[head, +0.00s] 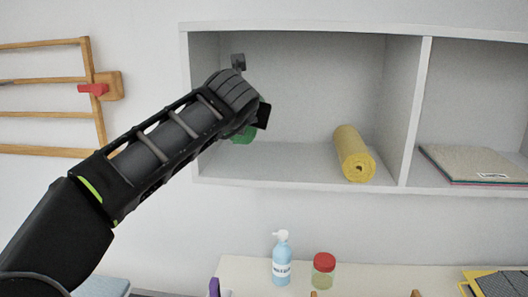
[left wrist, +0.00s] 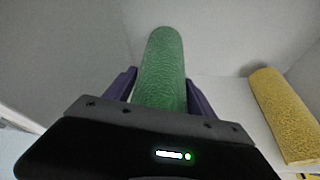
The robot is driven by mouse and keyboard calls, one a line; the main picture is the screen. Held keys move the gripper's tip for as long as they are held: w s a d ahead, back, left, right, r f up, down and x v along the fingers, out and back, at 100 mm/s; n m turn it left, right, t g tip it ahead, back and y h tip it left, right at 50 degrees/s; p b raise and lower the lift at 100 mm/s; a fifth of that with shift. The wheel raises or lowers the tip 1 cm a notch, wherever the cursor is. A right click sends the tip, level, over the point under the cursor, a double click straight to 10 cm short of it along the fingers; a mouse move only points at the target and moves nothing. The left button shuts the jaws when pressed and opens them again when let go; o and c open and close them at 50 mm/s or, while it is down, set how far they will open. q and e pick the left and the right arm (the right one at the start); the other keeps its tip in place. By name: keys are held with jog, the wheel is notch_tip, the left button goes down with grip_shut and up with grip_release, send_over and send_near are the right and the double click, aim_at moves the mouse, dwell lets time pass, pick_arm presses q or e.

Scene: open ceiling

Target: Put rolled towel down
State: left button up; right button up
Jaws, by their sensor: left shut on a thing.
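A green rolled towel (left wrist: 161,70) is between the two purple fingers of my left gripper (left wrist: 161,92), which is shut on it. In the head view only a small part of the green towel (head: 243,136) shows behind my left gripper (head: 252,115). The gripper is inside the left compartment of the white wall shelf (head: 290,178), toward its left side. Whether the towel touches the shelf board is hidden. My right gripper is not in view.
A yellow rolled towel (head: 352,150) lies in the same compartment to the right; it also shows in the left wrist view (left wrist: 284,115). Shelf board between them is clear. Folded cloths (head: 475,162) lie in the right compartment. Below stand a pump bottle (head: 282,262) and a red-lidded jar (head: 323,272).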

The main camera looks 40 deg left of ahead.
pick_arm(q)
notch_tip(320, 180, down, 3)
jog(key=shift+s+r, duration=0.1)
jog(key=shift+r, duration=0.05)
jog(key=shift+f, duration=0.2)
notch_tip(320, 180, down, 4)
jog(key=shift+r, duration=0.1)
jog(key=shift+f, duration=0.2)
jog(key=shift+f, duration=0.2)
jog(key=o, duration=1.7)
jog(key=shift+o, duration=0.2)
jog(key=shift+r, duration=0.1)
